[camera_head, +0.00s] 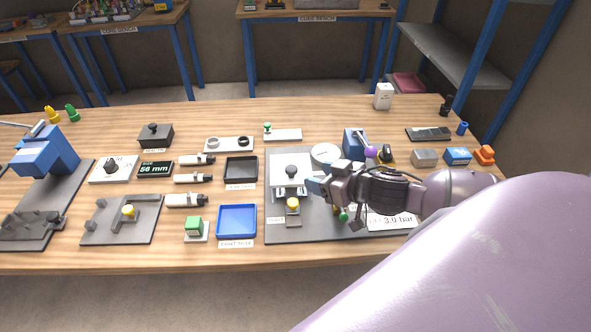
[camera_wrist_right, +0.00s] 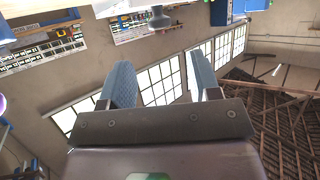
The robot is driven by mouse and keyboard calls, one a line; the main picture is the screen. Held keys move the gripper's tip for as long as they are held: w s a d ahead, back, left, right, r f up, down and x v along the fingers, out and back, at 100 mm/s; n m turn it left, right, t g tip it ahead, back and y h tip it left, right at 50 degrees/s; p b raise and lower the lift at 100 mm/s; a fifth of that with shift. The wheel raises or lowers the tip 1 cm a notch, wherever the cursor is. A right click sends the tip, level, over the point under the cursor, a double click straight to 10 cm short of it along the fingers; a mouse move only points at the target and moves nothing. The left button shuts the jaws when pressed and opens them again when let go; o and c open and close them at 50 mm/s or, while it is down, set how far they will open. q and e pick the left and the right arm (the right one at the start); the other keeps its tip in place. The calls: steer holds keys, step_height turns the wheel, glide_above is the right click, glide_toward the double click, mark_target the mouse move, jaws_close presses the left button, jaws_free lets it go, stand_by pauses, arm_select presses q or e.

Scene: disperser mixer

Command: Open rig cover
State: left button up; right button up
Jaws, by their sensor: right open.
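The rig stands on a dark grey plate (camera_head: 275,232) at the right of the table's middle. A white plate-like part with a black knob (camera_head: 291,172) sits on it; I cannot tell for sure that this is the cover, or whether it is open. My right gripper (camera_head: 314,187) is just right of the knob, and its height above the rig is unclear. In the right wrist view my right gripper (camera_wrist_right: 163,82) has its blue fingers apart with nothing between them. My left gripper is not in view.
A blue tray (camera_head: 236,222) and a black tray (camera_head: 241,170) lie left of the rig. A blue block with a purple-knobbed lever (camera_head: 370,152) stands behind my right gripper. A 3.0 bar display (camera_head: 392,220) is at the rig's right. The table's front edge is mostly clear.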

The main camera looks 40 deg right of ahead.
mark_target(294, 170)
steer(key=shift+x, duration=4.15)
steer(key=shift+r, duration=0.1)
steer(key=shift+c, duration=0.2)
jaws_close()
